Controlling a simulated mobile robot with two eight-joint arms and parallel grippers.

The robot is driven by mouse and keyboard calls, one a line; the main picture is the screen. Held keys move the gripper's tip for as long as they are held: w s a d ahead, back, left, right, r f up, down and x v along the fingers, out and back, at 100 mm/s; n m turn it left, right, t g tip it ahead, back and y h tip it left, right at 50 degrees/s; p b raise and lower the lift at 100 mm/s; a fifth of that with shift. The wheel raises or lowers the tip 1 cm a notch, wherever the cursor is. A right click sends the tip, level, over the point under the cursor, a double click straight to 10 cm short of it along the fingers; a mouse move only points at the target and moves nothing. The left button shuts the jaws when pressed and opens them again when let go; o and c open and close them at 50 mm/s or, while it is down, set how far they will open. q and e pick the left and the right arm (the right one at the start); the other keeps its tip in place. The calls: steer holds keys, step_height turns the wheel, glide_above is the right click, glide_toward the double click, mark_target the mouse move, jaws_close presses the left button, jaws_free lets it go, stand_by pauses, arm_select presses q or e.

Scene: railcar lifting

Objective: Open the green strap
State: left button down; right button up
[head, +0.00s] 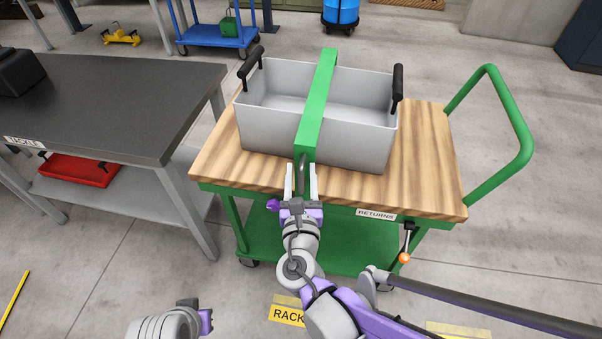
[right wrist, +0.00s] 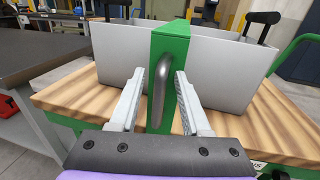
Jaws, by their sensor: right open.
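The green strap (head: 318,95) runs over the top and down the front of a grey open bin (head: 270,135). It also shows in the right wrist view (right wrist: 172,45). A grey curved handle (right wrist: 161,92) stands on its front face. My right gripper (head: 301,178) is open in front of the bin, with one finger on each side of the handle. In the right wrist view the fingers (right wrist: 160,85) stand apart from the handle, and I cannot tell how deep it sits between them. Part of my left arm shows at the bottom left, but its fingers do not show.
The bin has black handles at both ends and stands on a wooden-topped green cart (head: 425,150) with a "RETURNS" label (head: 376,214). A dark-topped workbench (head: 120,105) stands close on the left. A small orange-knobbed lever (head: 405,257) hangs at the cart's front right.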

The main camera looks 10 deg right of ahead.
steer(key=shift+c, duration=0.3)
jaws_close()
stand_by(1.1)
